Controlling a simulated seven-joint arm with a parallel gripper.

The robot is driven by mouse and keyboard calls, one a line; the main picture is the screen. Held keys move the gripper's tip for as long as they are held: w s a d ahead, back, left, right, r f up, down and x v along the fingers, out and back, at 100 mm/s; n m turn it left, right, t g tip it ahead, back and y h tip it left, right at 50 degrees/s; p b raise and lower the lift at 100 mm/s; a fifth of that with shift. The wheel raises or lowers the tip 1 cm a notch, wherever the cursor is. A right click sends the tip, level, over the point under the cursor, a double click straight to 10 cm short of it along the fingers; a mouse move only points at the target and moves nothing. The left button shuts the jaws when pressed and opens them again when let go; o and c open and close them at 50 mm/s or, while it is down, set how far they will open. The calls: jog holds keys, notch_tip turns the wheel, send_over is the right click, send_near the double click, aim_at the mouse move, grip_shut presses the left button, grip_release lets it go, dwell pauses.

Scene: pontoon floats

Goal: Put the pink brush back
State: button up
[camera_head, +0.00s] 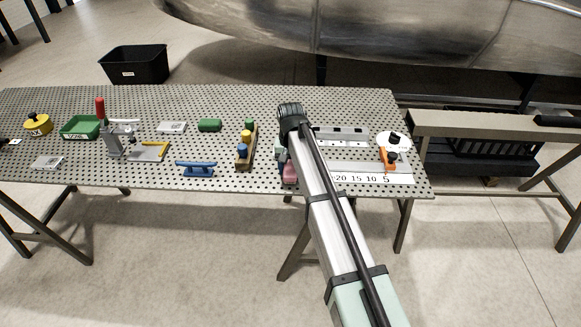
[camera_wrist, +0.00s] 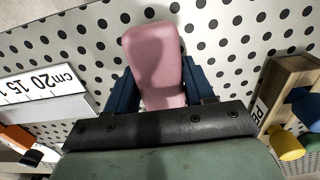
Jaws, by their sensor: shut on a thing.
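The pink brush (camera_wrist: 155,55) is between the two dark blue fingers of my gripper (camera_wrist: 158,85) in the wrist view, with the perforated table top behind it. My gripper is shut on it. In the head view a bit of the pink brush (camera_head: 289,172) shows beside my arm, near the table's front edge; my arm hides much of the gripper there. I cannot tell whether the brush touches the table. A wooden rack (camera_head: 243,161) holding yellow, blue and green pieces stands just left of my gripper. The rack (camera_wrist: 284,84) is at the right in the wrist view.
A ruler plate (camera_head: 370,177) and an orange clamp-like tool (camera_head: 388,157) lie to the right. Left of the rack are a blue handle (camera_head: 196,169), a green roll (camera_head: 209,125), a toggle-clamp fixture (camera_head: 120,140), a green tray (camera_head: 80,127) and a yellow container (camera_head: 38,123).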

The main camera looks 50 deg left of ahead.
aim_at(291, 165)
jog(key=shift+f, duration=0.1)
jog(key=o, duration=1.2)
notch_tip(291, 165, up, 12)
jog(key=shift+r, duration=0.15)
